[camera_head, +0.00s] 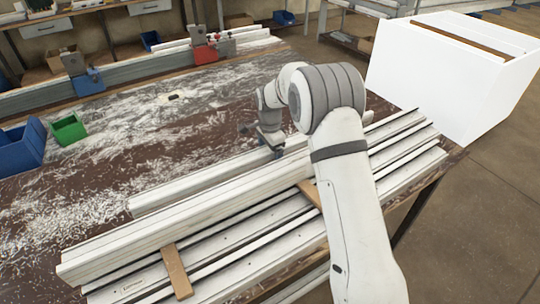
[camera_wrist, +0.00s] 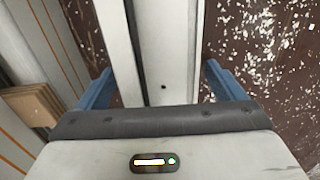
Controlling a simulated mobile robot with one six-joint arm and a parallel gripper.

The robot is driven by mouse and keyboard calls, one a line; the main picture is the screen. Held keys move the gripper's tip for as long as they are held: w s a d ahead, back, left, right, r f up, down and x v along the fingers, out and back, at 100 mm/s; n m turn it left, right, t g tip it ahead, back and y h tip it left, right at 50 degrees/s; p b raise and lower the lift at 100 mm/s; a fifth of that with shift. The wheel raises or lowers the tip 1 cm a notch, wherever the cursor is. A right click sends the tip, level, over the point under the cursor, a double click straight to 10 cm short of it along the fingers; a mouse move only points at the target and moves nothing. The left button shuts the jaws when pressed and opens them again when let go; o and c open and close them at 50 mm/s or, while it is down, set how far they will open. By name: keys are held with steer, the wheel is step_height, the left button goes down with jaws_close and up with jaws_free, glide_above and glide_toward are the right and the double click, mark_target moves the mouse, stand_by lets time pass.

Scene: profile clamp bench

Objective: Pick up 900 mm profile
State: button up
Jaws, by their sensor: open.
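A long white profile (camera_head: 215,176) lies on the bench behind the larger stack; I take it for the 900 mm profile, though its length cannot be read. My gripper (camera_head: 272,143) is low over its far right part. In the wrist view the profile (camera_wrist: 165,50) runs between the two blue fingers of my gripper (camera_wrist: 160,88), one on each side. The fingers are open, with a visible gap on the right; contact on the left is hard to tell. The fingertips' depth beside the profile is unclear.
A stack of white profiles (camera_head: 150,243) with wooden spacers (camera_head: 176,271) lies in front. Blue (camera_head: 20,148) and green bins (camera_head: 68,129) stand at left. A clamp rail (camera_head: 130,72) runs along the back, and a white box (camera_head: 425,75) stands right.

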steer(key=shift+c, duration=0.2)
steer(key=c, duration=1.8)
steer(key=shift+r, duration=0.1)
steer(key=shift+c, duration=0.4)
